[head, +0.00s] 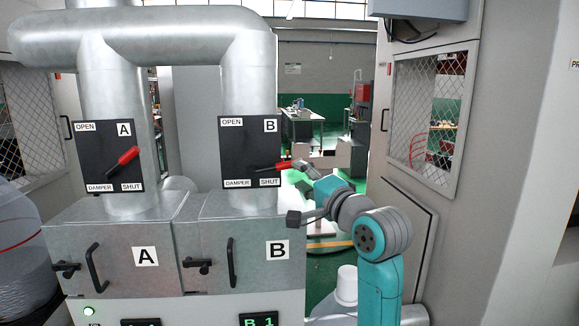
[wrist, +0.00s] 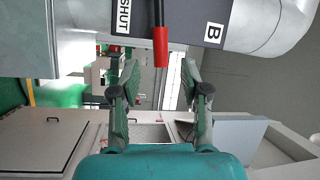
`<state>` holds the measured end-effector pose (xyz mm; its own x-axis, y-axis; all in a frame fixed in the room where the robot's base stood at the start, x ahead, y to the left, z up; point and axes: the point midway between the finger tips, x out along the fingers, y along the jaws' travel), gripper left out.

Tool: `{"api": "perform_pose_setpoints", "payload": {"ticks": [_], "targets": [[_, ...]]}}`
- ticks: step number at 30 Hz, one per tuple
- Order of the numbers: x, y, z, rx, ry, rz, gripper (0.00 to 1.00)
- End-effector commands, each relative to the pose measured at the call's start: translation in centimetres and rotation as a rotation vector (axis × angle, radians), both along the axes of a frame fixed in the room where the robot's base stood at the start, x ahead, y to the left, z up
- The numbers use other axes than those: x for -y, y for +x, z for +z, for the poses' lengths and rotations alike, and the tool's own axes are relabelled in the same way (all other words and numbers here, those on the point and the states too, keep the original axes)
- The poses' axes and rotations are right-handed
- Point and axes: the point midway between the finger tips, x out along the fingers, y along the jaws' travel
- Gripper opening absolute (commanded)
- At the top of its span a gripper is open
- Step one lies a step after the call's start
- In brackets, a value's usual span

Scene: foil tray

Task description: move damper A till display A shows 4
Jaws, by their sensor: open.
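Damper A's panel (head: 93,150) is on the left duct. Its red-handled lever (head: 123,158) points right and slightly up, between OPEN and SHUT. Display A (head: 140,322) is cut off by the lower picture edge, so its number is unreadable. My gripper (head: 292,165) is away from damper A, at the right end of damper B's lever. In the wrist view my gripper (wrist: 160,76) is open. The red handle of damper B's lever (wrist: 160,47) points toward the gap between the fingertips. Whether a finger touches it I cannot tell.
Damper B's panel (head: 235,145) is on the right duct, its lever (head: 268,167) almost level near SHUT. Display B (head: 258,319) reads 1. Cabinet doors A (head: 120,240) and B (head: 255,225) have protruding handles. A grey wall with a mesh window (head: 430,115) stands at right.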

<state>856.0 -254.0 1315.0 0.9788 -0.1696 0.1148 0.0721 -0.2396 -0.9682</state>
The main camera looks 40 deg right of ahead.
Motion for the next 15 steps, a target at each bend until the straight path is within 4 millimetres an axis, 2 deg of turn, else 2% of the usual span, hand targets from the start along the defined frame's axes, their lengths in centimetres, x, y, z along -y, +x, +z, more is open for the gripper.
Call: {"api": "perform_pose_setpoints", "payload": {"ticks": [6, 15], "targets": [[0.6, 3.8, 0.5, 0.001, -0.001, 0.001, 0.46], [1.1, 6.7, 0.8, 0.000, -0.001, 0.000, 0.46]]}}
